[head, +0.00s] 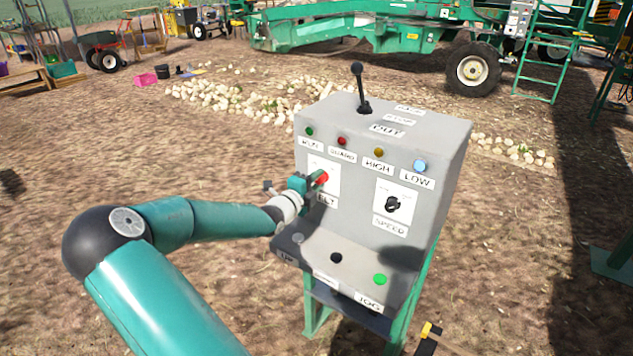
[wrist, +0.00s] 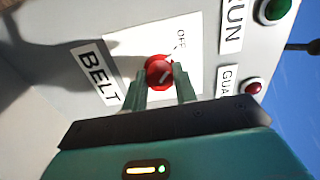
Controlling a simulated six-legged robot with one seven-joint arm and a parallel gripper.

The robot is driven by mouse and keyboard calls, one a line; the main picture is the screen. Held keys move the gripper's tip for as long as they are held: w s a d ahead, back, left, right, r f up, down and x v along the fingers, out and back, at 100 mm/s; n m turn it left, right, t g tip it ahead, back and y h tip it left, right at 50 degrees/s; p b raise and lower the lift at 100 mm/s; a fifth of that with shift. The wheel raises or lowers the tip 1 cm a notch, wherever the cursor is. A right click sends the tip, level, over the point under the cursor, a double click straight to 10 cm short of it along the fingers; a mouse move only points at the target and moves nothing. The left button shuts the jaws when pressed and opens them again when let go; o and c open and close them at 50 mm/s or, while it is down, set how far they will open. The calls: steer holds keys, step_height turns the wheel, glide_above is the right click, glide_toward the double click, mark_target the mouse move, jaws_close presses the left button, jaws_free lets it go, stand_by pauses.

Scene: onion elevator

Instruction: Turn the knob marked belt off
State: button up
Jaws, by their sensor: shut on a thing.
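The grey control box (head: 375,150) stands on a green frame. Its red belt knob (head: 321,178) sits on a white plate at the left of the front panel, above a partly covered label. In the wrist view the red knob (wrist: 158,72) is between the two green fingers of my gripper (wrist: 160,88), which is shut on it. A white line on the knob slants toward the OFF mark (wrist: 181,38). The BELT label (wrist: 97,76) is beside the plate. In the head view my gripper (head: 312,182) reaches the knob from the left and partly hides it.
A black SPEED knob (head: 393,204) is to the right on the panel. Indicator lights run above, a black lever (head: 360,88) stands on top, and black and green buttons (head: 380,279) are on the lower ledge. Onions lie on the ground behind.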

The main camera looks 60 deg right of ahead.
steer(key=o, duration=1)
steer(key=a, duration=0.4)
steer(key=w+a, duration=0.1)
steer(key=a, duration=0.4)
steer(key=w+a, duration=0.1)
steer(key=a, duration=0.3)
steer(key=shift+a, duration=0.35)
